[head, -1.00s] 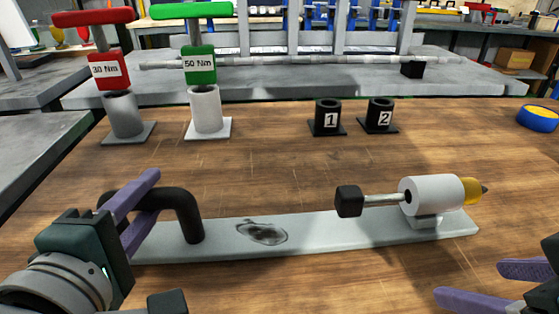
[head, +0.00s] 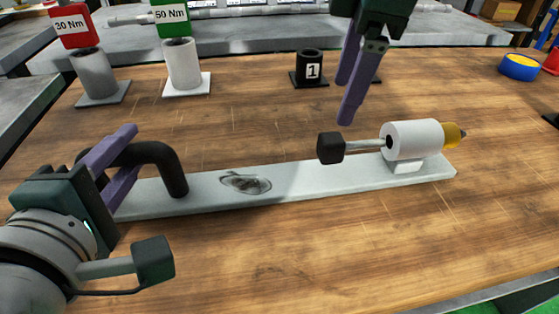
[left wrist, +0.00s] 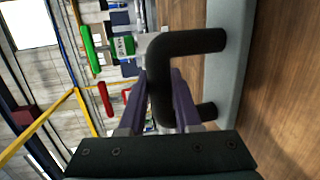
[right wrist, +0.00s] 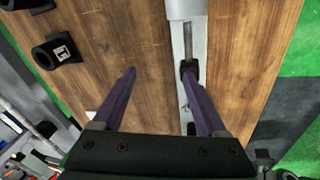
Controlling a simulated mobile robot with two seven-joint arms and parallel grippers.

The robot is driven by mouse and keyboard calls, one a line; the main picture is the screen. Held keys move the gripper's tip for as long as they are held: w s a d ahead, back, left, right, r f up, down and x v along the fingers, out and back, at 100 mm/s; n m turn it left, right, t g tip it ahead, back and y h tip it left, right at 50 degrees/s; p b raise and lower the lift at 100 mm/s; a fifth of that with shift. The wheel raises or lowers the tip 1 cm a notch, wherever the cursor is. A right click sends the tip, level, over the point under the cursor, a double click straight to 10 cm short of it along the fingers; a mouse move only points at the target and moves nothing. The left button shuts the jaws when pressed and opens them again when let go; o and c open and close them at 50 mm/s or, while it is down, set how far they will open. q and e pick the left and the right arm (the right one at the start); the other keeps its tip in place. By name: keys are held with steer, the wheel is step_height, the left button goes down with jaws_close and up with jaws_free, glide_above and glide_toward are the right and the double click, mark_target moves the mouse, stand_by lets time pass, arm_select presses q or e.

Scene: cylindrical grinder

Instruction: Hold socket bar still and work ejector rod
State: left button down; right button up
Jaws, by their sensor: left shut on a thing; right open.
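The socket bar (head: 310,181) is a long grey plate on the wooden table, with a black arched handle (head: 175,170) at its left end. At its right end is a white cylinder (head: 412,140) with a yellow tip. The ejector rod (head: 368,145) sticks out of the cylinder's left side and ends in a black square knob (head: 330,148). My left gripper (head: 115,165) is shut on the handle, which lies between its fingers in the left wrist view (left wrist: 160,90). My right gripper (head: 346,100) is open and empty, above and behind the knob. In the right wrist view, one finger overlaps the knob (right wrist: 188,68).
A black socket stand marked 1 (head: 310,68) stands behind the bar; the one beside it is mostly hidden by my right gripper. Red (head: 75,25) and green (head: 170,15) torque tools stand at back left. A blue-yellow roll (head: 520,67) lies at right. The front table is clear.

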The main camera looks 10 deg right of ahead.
mark_target(333, 138)
steer(key=shift+s+a+r+n+g, duration=0.4)
steer(key=shift+s+a+n+g, duration=0.1)
steer(key=shift+s+n, duration=0.1)
steer(key=shift+s+a+r+n+g, duration=0.4)
steer(key=shift+s+a+n, duration=0.05)
steer(key=shift+s+n, duration=0.15)
steer(key=shift+s+a+r+g+h, duration=0.1)
steer(key=shift+s+g+h, duration=0.15)
steer(key=shift+g+h, duration=0.05)
steer(key=shift+s+n, duration=0.1)
steer(key=shift+n, duration=0.2)
steer(key=shift+f, duration=4.4)
steer(key=shift+c, duration=0.2)
jaws_close()
